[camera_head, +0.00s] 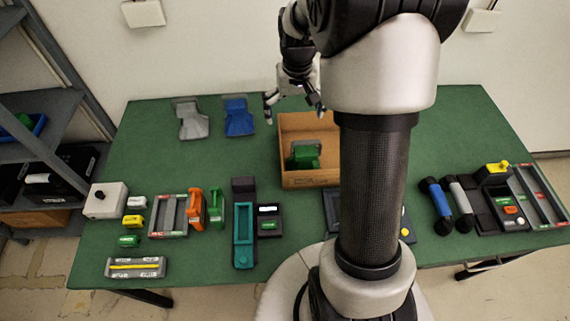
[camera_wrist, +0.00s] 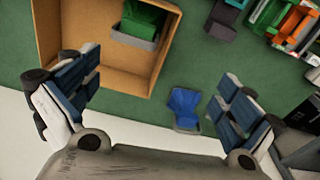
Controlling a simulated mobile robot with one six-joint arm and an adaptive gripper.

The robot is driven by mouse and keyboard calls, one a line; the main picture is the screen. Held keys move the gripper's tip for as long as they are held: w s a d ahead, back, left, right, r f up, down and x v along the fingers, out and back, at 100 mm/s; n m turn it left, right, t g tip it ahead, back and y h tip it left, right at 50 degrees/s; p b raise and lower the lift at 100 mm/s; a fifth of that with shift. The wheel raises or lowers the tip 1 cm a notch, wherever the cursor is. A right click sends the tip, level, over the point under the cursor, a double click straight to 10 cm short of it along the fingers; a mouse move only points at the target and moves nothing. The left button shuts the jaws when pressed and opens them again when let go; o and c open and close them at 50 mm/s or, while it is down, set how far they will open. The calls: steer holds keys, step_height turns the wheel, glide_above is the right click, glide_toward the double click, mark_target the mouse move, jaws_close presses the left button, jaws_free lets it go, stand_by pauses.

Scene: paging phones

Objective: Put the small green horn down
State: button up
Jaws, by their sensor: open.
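The small green horn (camera_head: 305,154) sits inside an open cardboard box (camera_head: 310,179) at the middle of the green table. In the wrist view the green horn (camera_wrist: 140,22) shows with a grey part beside it, near one wall of the box (camera_wrist: 50,35). My gripper (camera_head: 294,110) is at the back edge of the table, above and behind the box. Its jaws are spread apart with nothing between them, and they also show in the wrist view (camera_wrist: 156,88). The horn is apart from the fingers. My arm hides part of the box's right side in the head view.
A grey horn (camera_head: 191,119) and a blue horn (camera_head: 238,116) lie left of the box. Orange, green and teal handsets, trays and small blocks crowd the front left. Blue and grey handsets (camera_head: 440,200) and more trays stand at right.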

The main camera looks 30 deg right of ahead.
steer(key=s+a+r+n+t, duration=0.2)
steer(key=s+a+r, duration=0.8)
steer(key=a+r, duration=0.15)
steer(key=s+a+r+n, duration=0.1)
steer(key=s+a, duration=0.2)
steer(key=s, duration=0.3)
steer(key=s+a+r+n+t, duration=0.1)
steer(key=s+a, duration=0.1)
steer(key=s, duration=0.5)
steer(key=shift+a+t, duration=0.3)
steer(key=shift+a, duration=0.1)
steer(key=shift+s, duration=0.1)
